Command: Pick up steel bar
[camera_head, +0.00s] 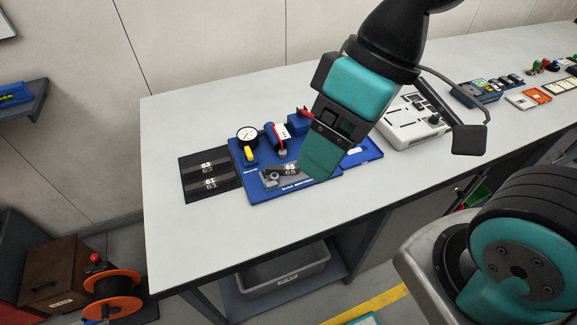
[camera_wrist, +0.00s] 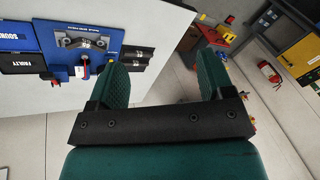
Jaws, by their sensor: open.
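Dark steel bars numbered 63 (camera_head: 207,165) and 61 (camera_head: 208,181) lie on a black mat (camera_head: 190,191) at the left end of the table. Another bar, marked 65 (camera_head: 290,169), sits at a grey metal fixture on a blue board (camera_head: 263,194); my gripper partly covers that board. My gripper (camera_head: 318,165) appears over the board's right part in the head view. In the wrist view my gripper (camera_wrist: 163,75) has its two teal fingers apart, with nothing between them.
The board carries a round gauge (camera_head: 247,137). A white device (camera_head: 412,120) stands to the right on the table. Trays labelled SOUND (camera_wrist: 15,32) and FAULTY (camera_wrist: 22,62) show in the wrist view. A grey bin (camera_head: 285,270) is below the table. The table's front left is clear.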

